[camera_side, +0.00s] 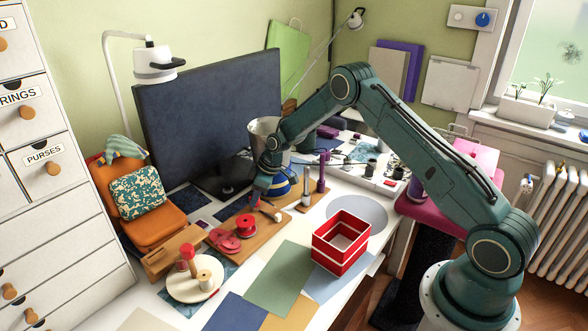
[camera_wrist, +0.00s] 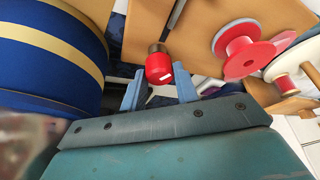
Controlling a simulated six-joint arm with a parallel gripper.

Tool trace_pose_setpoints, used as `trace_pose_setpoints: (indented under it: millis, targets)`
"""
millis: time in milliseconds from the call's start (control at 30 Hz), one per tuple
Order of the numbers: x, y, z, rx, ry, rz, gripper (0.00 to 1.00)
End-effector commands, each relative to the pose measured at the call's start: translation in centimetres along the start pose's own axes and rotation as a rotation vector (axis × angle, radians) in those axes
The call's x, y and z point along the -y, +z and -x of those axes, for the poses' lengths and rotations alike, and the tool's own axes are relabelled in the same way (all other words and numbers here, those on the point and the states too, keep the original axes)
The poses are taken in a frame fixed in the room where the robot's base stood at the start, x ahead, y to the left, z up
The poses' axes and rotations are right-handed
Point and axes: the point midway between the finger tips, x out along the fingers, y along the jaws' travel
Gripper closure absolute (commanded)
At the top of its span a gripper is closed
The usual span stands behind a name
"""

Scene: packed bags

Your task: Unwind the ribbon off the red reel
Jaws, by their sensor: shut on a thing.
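The red reel (camera_side: 245,224) sits on a wooden board (camera_side: 262,238) on the table. My gripper (camera_side: 258,196) is above the back of the board, apart from the reel. In the wrist view my gripper (camera_wrist: 157,90) is shut on a red handle (camera_wrist: 159,69) with a dark collar. No loose ribbon end is clear.
A white round plate (camera_side: 190,293) with a tan spool (camera_side: 205,280) stands front left. A red box (camera_side: 341,243) is to the right. A blue roll with yellow bands (camera_wrist: 50,55) is close to my gripper's left. A monitor (camera_side: 205,115) stands behind.

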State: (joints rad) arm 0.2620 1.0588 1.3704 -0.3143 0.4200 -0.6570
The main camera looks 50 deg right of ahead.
Motion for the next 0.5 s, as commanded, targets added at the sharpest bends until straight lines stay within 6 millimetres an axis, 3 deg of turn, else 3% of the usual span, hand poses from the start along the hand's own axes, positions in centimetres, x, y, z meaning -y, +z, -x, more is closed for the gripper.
trace_pose_setpoints:
  millis: [433,467,500]
  targets:
    - [-0.01,0.02,-0.02,0.001,-0.006,0.014,0.93]
    - [-0.01,0.02,-0.02,0.001,-0.006,0.013,0.66]
    - [-0.01,0.02,-0.02,0.001,-0.006,0.013,0.58]
